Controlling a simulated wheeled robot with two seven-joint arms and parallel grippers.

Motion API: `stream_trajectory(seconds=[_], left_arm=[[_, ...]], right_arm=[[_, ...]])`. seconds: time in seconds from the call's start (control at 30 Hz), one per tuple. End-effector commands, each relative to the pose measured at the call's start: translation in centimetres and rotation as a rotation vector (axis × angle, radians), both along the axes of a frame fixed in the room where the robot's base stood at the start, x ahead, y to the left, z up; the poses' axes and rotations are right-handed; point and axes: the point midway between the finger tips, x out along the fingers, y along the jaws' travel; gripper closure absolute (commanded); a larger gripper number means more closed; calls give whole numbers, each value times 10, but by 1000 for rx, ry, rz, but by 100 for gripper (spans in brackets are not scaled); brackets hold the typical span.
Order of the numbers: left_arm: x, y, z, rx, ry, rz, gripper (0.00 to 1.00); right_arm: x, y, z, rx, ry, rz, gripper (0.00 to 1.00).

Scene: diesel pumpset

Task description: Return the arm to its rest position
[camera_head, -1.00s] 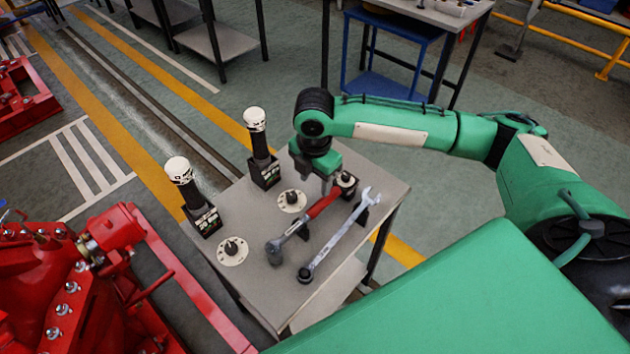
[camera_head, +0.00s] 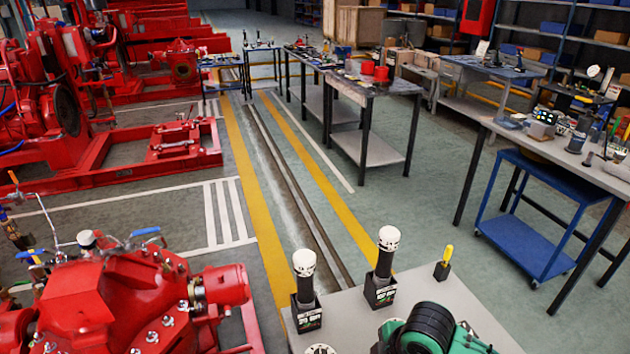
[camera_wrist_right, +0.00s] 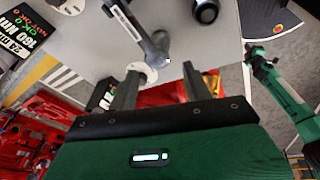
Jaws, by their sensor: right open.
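My right arm shows in the head view as a green link with a black ribbed joint at the bottom right, over the grey table (camera_head: 455,297). Its hand is out of frame there. In the right wrist view my right gripper (camera_wrist_right: 165,78) has its two dark fingers well apart with nothing held between them. A grey metal tool head (camera_wrist_right: 155,46) lies on the table just beyond the fingers, by a white disc. Whether the left finger touches the disc I cannot tell. My left gripper cannot be made out in either view.
Two white-capped tools stand in black labelled holders, one left (camera_head: 305,285) and one right (camera_head: 384,262). A yellow-handled tool (camera_head: 444,262) stands behind. A red pump (camera_head: 120,300) is close on the left. A blue trolley (camera_head: 545,215) and a workbench are at right. The aisle behind is clear.

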Motion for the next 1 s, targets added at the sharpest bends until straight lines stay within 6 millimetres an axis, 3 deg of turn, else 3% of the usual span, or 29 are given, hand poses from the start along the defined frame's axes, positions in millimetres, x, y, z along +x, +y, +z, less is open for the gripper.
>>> stream_trajectory(seconds=[0.13, 0.37, 0.7, 1.0], left_arm=[[0, 0, 0, 0, 0, 0, 100], [0, 0, 0, 0, 0, 0, 100], [0, 0, 0, 0, 0, 0, 100], [0, 0, 0, 0, 0, 0, 100]], right_arm=[[-21, 13, -8, 90, 4, -167, 50], [-49, 7, -19, 185, 22, -481, 50], [-103, -44, -40, 211, 60, -994, 50], [-149, -90, -52, 151, 68, -1303, 50]])
